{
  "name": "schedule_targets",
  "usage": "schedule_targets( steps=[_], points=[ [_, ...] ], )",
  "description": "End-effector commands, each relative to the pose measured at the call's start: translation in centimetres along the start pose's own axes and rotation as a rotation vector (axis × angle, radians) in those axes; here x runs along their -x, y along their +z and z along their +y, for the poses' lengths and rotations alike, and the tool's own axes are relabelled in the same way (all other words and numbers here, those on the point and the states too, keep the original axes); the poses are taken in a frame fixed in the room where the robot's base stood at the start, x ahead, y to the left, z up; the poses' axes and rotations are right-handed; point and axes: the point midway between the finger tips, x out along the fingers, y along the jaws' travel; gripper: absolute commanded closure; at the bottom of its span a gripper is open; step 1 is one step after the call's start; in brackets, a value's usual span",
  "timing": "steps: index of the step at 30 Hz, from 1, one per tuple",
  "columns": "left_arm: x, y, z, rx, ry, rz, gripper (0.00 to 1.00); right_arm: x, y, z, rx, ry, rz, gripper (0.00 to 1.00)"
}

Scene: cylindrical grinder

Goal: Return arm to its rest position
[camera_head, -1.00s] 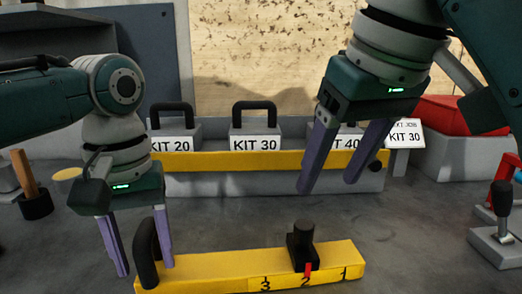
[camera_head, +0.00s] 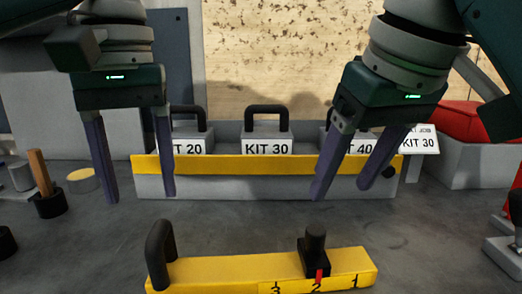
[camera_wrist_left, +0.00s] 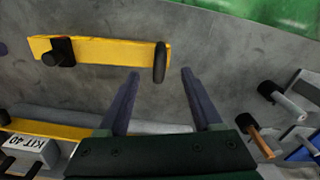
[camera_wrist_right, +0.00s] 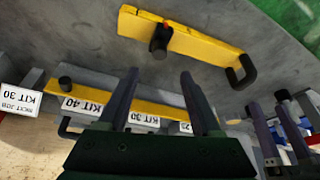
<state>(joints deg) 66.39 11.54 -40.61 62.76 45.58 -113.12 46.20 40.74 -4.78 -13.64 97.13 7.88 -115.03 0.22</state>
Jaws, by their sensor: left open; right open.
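My left gripper (camera_head: 136,198) is open and empty, raised above the table at the left, in front of the rack's left end. In the left wrist view its fingers (camera_wrist_left: 160,75) are apart with nothing between them. My right gripper (camera_head: 345,190) is open and empty in front of the KIT 40 block, above the table. In the right wrist view its fingers (camera_wrist_right: 160,75) hold nothing. The yellow bar (camera_head: 220,272) lies on the table in front, with a black handle (camera_head: 160,255) at its left end and a black slider (camera_head: 315,252) whose red pointer is at 2.
A grey rack with a yellow front strip (camera_head: 255,165) holds KIT 20, KIT 30 (camera_head: 267,146) and KIT 40 blocks. A sign reading KIT 30 (camera_head: 420,141) stands at its right, near a red bin (camera_head: 455,118). A wooden-handled tool (camera_head: 42,172) stands at left.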

Motion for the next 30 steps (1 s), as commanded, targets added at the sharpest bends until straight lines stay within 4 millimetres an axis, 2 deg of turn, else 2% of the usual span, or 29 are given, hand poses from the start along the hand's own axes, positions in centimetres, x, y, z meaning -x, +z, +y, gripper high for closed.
schedule_targets(
  steps=[3,11,16,20,24,30],
  points=[
    [0.7,0.0,0.0,0.0,0.001,0.0,0.33,0.0,0.0,0.0,0.0,0.0,0.0,0.34],
    [0.7,0.0,0.0,0.0,0.001,0.0,0.33,0.0,0.0,0.0,0.0,0.0,0.0,0.34],
    [-0.3,1.0,0.6,-0.056,0.016,-0.004,0.33,0.0,0.9,0.1,-0.015,-0.003,-0.006,0.34],
    [-2.3,3.6,1.6,-0.174,0.068,0.003,0.33,0.0,3.4,0.4,-0.048,-0.006,-0.017,0.34],
    [-4.1,7.5,2.2,-0.296,0.148,0.04,0.33,0.5,7.3,0.7,-0.089,0.001,-0.028,0.34],
    [-4.3,13.1,0.5,-0.38,0.217,0.129,0.33,2.7,13.3,0.9,-0.13,0.027,-0.048,0.34]
  ],
)
